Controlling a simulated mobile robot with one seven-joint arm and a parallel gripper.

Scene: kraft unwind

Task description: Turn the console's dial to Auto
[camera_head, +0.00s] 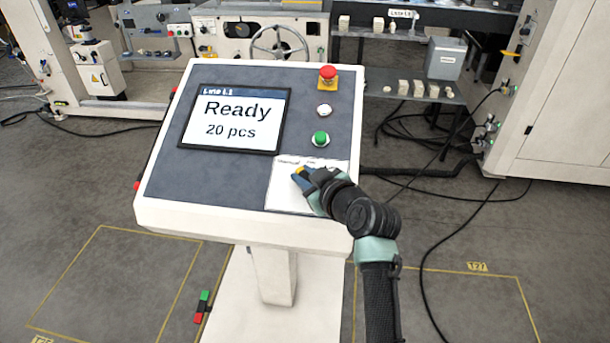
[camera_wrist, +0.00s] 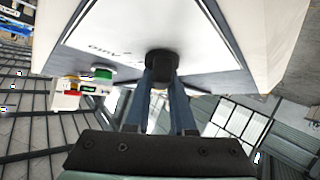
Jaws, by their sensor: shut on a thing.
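The console (camera_head: 230,155) stands in the middle of the head view, with a screen (camera_head: 235,118) reading "Ready 20 pcs". A white label plate (camera_head: 283,198) is at its lower right, partly covered by my arm. In the wrist view, the black round dial (camera_wrist: 161,63) sits on the white plate (camera_wrist: 110,38), which carries the word "Auto". My gripper (camera_wrist: 163,84) is shut on the dial, one finger on each side. In the head view my gripper (camera_head: 302,177) is over the plate and hides the dial. I cannot tell where the dial points.
A red emergency button (camera_head: 327,77), a white button (camera_head: 324,110) and a green button (camera_head: 321,139) line the console's right side. A white cabinet (camera_head: 565,110) stands at right. Black cables (camera_head: 430,240) lie on the floor. A red and green object (camera_head: 202,306) is at the console's foot.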

